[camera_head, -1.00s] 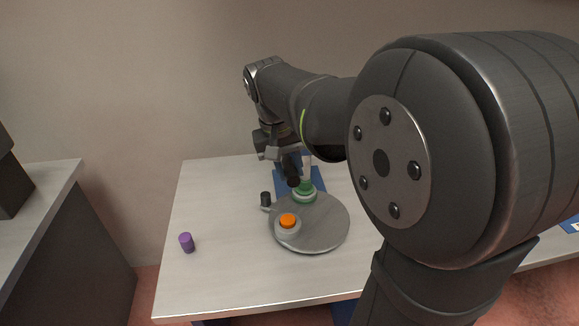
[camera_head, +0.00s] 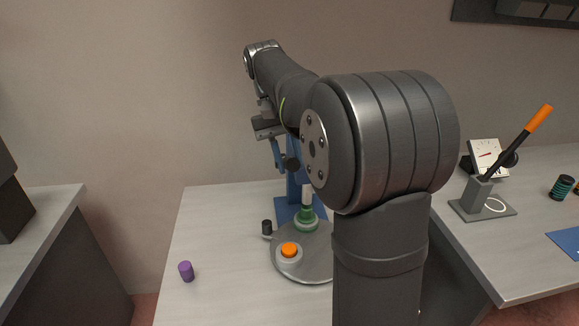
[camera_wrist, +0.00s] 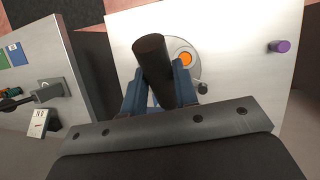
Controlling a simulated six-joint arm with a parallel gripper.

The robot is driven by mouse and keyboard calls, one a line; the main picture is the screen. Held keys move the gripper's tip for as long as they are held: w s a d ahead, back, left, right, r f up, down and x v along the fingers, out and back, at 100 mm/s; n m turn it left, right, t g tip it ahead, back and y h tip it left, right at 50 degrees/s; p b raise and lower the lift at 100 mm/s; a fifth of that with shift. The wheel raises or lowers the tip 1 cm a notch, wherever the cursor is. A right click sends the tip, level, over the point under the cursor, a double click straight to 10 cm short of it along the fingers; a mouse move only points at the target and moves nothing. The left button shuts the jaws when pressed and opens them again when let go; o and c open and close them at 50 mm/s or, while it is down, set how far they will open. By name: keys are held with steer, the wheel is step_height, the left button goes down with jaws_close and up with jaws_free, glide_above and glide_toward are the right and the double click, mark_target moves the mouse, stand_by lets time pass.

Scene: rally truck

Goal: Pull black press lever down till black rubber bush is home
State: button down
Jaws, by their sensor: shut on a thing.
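My gripper (camera_wrist: 158,92) is shut on the black press lever's end (camera_wrist: 152,55), a thick black cylinder between the two blue fingers in the wrist view. In the head view my gripper (camera_head: 279,150) and the lever's end (camera_head: 292,164) are above the blue press (camera_head: 294,190). The press's white ram (camera_head: 307,194) stands right above a green holder (camera_head: 306,216) with a pale ring, on a grey round plate (camera_head: 308,268). I cannot make out the black rubber bush at the ram, so how deep it sits is unclear.
An orange button-like piece (camera_head: 289,250) and a small black peg (camera_head: 267,228) are at the plate. A purple cylinder (camera_head: 186,271) stands at the table's left. A lever stand with an orange grip (camera_head: 539,118) is on the right table. My arm hides much in between.

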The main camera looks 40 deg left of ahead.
steer(key=c, duration=1.1)
jaws_free()
steer(key=shift+f, duration=0.1)
steer(key=shift+s+d+f, duration=0.25)
steer(key=shift+f, duration=0.25)
step_height(320, 180, down, 6)
steer(key=s+d+t+y, duration=0.2)
steer(key=t+y, duration=0.1)
step_height(320, 180, up, 17)
steer(key=s+a, duration=0.2)
steer(key=a, duration=0.1)
steer(key=d+f+m+t+y, duration=0.25)
steer(key=d+f+t, duration=0.25)
steer(key=d+t, duration=0.4)
steer(key=s+d+f+n+y, duration=0.1)
steer(key=s+d+f+y, duration=0.1)
steer(key=s+f+y, duration=0.1)
steer(key=s+d+f+n+y, duration=0.1)
steer(key=s+f+y, duration=0.2)
steer(key=f, duration=0.2)
steer(key=s+d+f+n+y, duration=0.2)
steer(key=s+f+y, duration=0.1)
steer(key=f, duration=0.1)
steer(key=shift+s+d, duration=0.35)
